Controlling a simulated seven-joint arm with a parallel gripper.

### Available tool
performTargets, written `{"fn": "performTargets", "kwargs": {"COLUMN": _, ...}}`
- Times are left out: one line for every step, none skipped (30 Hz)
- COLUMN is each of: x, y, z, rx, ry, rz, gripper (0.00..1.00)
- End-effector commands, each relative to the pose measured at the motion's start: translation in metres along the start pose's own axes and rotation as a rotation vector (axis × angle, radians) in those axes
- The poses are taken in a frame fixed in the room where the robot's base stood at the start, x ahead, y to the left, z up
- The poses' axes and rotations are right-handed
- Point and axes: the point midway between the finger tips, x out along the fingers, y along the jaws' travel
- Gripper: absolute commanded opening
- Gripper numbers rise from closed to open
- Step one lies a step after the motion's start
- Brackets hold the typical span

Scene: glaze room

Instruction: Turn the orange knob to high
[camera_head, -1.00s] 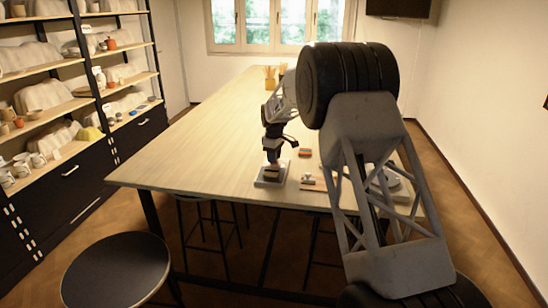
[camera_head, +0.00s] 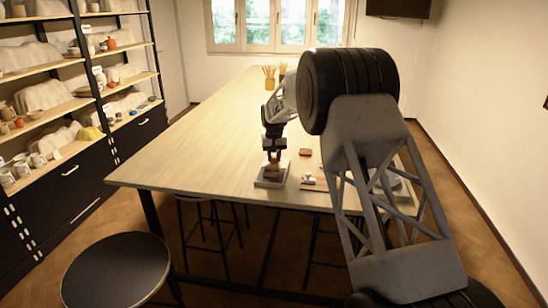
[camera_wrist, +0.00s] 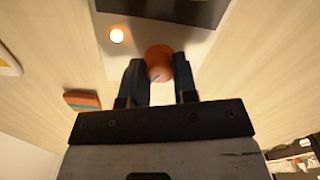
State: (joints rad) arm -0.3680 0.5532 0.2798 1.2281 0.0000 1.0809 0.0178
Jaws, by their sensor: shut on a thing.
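The orange knob (camera_wrist: 158,58) sits between the two dark fingers of my gripper (camera_wrist: 159,80) in the wrist view. The fingers are shut on its sides. In the head view my gripper (camera_head: 273,154) is over the small pale unit (camera_head: 262,183) at the table's front edge. I cannot read any setting marks.
A red and green block (camera_head: 305,152) lies right of the unit; more small items (camera_head: 313,183) lie near the front edge. A pot of sticks (camera_head: 269,78) stands farther back. The table's left side is clear. A stool (camera_head: 116,270) stands in front.

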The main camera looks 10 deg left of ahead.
Motion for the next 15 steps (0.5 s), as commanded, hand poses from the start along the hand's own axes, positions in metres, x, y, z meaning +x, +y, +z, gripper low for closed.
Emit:
{"fn": "performTargets", "kwargs": {"x": 0.0005, "y": -0.0007, "z": -0.0004, "rx": 0.043, "ry": 0.001, "rz": 0.000, "gripper": 0.03}}
{"fn": "performTargets", "kwargs": {"x": 0.0004, "y": -0.0007, "z": -0.0004, "rx": 0.071, "ry": 0.001, "rz": 0.000, "gripper": 0.03}}
{"fn": "performTargets", "kwargs": {"x": 0.0003, "y": -0.0007, "z": -0.0004, "rx": 0.108, "ry": 0.001, "rz": 0.000, "gripper": 0.03}}
{"fn": "performTargets", "kwargs": {"x": 0.0002, "y": -0.0007, "z": -0.0004, "rx": 0.136, "ry": 0.001, "rz": 0.000, "gripper": 0.03}}
{"fn": "performTargets", "kwargs": {"x": 0.0002, "y": -0.0007, "z": -0.0004, "rx": 0.164, "ry": 0.001, "rz": 0.000, "gripper": 0.03}}
{"fn": "performTargets", "kwargs": {"x": 0.0003, "y": -0.0006, "z": -0.0004, "rx": 0.199, "ry": 0.001, "rz": 0.000, "gripper": 0.03}}
{"fn": "performTargets", "kwargs": {"x": 0.0004, "y": -0.0006, "z": -0.0004, "rx": 0.225, "ry": 0.001, "rz": 0.000, "gripper": 0.03}}
{"fn": "performTargets", "kwargs": {"x": 0.0005, "y": -0.0006, "z": -0.0003, "rx": 0.250, "ry": 0.001, "rz": 0.000, "gripper": 0.03}}
{"fn": "performTargets", "kwargs": {"x": 0.0007, "y": -0.0006, "z": -0.0003, "rx": 0.282, "ry": 0.001, "rz": 0.000, "gripper": 0.03}}
{"fn": "performTargets", "kwargs": {"x": 0.0009, "y": -0.0005, "z": -0.0003, "rx": 0.304, "ry": 0.001, "rz": 0.000, "gripper": 0.03}}
{"fn": "performTargets", "kwargs": {"x": 0.0009, "y": -0.0005, "z": -0.0003, "rx": 0.325, "ry": 0.001, "rz": 0.000, "gripper": 0.03}}
{"fn": "performTargets", "kwargs": {"x": 0.0011, "y": -0.0005, "z": -0.0003, "rx": 0.352, "ry": 0.000, "rz": 0.000, "gripper": 0.03}}
{"fn": "performTargets", "kwargs": {"x": 0.0011, "y": -0.0005, "z": -0.0003, "rx": 0.371, "ry": 0.000, "rz": 0.000, "gripper": 0.03}}
{"fn": "performTargets", "kwargs": {"x": 0.0011, "y": -0.0005, "z": -0.0004, "rx": 0.387, "ry": 0.000, "rz": 0.000, "gripper": 0.03}}
{"fn": "performTargets", "kwargs": {"x": 0.0011, "y": -0.0005, "z": -0.0004, "rx": 0.409, "ry": 0.000, "rz": 0.000, "gripper": 0.03}}
